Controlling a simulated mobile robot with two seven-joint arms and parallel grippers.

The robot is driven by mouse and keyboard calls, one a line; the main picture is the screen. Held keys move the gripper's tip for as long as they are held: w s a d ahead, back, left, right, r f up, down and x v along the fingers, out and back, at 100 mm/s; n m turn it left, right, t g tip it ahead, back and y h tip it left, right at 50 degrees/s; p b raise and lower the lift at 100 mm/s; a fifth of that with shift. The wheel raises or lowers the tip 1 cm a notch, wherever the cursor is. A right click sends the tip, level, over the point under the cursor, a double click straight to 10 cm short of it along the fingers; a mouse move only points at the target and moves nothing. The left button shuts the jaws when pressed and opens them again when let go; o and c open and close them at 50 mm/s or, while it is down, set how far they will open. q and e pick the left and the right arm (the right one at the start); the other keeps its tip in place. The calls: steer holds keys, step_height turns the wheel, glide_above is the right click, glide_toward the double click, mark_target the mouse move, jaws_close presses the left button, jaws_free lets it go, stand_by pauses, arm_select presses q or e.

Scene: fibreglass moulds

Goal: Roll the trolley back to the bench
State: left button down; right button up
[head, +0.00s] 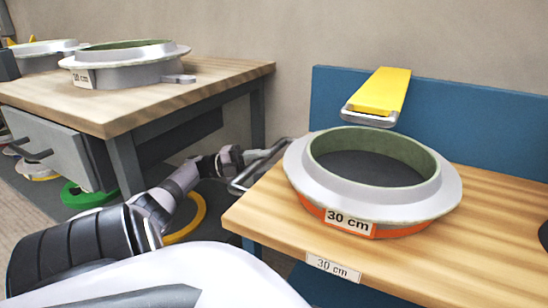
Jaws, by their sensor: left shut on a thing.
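The trolley (262,212) has a wooden top, a blue body and a blue back panel, and fills the right of the head view. A grey bar handle (238,187) sticks out from its left side. My left gripper (257,156) is shut on this handle; its fingertips are small and partly hard to make out. The bench (150,98) stands to the left, with a wooden top, grey legs and a grey drawer. A gap of floor separates the bench from the trolley. My right gripper is not in view.
A ring mould with an orange base (392,231), labelled 30 cm, sits on the trolley. A yellow strap-like piece (383,92) is behind it. A grey mould (128,72) stands on the bench. Green (85,197) and yellow (190,222) rings lie low beneath and beside the bench.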

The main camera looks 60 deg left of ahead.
arm_select(q)
steer(key=shift+s+a, duration=0.35)
steer(key=shift+a, duration=0.2)
steer(key=shift+s+a, duration=0.3)
steer(key=shift+a, duration=0.2)
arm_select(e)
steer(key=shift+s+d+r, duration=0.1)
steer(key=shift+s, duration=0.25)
arm_select(q)
steer(key=shift+a+r, duration=0.1)
steer(key=c, duration=1.2)
jaws_free()
steer(key=shift+o, duration=1.4)
steer(key=shift+s+a, duration=0.15)
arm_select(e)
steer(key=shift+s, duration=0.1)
